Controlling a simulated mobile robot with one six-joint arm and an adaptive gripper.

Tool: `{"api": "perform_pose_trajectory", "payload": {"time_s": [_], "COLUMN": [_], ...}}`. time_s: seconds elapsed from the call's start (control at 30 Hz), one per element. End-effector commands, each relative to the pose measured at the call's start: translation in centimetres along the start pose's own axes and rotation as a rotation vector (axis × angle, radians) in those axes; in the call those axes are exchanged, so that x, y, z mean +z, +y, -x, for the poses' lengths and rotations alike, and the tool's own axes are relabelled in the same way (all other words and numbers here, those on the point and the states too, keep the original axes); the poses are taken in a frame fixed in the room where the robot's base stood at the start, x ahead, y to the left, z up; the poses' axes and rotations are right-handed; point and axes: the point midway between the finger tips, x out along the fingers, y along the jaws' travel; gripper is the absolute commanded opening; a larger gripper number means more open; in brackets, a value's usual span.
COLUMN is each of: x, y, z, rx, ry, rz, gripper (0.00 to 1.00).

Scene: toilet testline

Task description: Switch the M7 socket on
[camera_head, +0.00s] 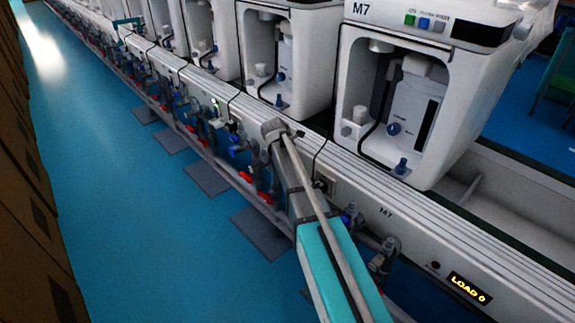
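The M7 socket (326,181) is a small pale plate with a dark plug, set in the front of the long white rail (440,240). It sits left of the rail's M7 label, just right of my arm. Its switch is too small and partly hidden to read. The white M7 machine (365,72) stands above and behind it. My teal and grey arm reaches up from the bottom middle to a grey joint left of the socket. I cannot make out my gripper's fingers; they seem hidden behind the arm.
A display (467,288) on the rail reads "LOAD 0". Blue-handled valves (350,215) and grey pipes hang below the socket, with red-handled fittings farther left. Black cables cross the rail. Brown cabinets (25,190) line the left edge; the blue floor (150,240) between is clear.

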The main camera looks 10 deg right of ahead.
Motion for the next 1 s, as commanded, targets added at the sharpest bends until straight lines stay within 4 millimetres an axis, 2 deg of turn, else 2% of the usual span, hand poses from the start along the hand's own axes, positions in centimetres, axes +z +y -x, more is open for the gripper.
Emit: {"api": "perform_pose_trajectory", "payload": {"time_s": [0.43, 0.47, 0.5, 0.53, 1.0], "x": [0.0, 0.0, 0.0, 0.0, -0.01], "y": [-0.02, -0.02, -0.01, -0.01, -0.03], "z": [0.06, 0.06, 0.06, 0.06, 0.02], "rx": [0.001, 0.001, 0.001, 0.001, 0.001], "ry": [0.055, 0.055, 0.055, 0.055, 0.043], "rz": [0.0, 0.0, 0.0, 0.0, 0.0], "gripper": [0.0, 0.33, 0.4, 0.43, 0.43]}}
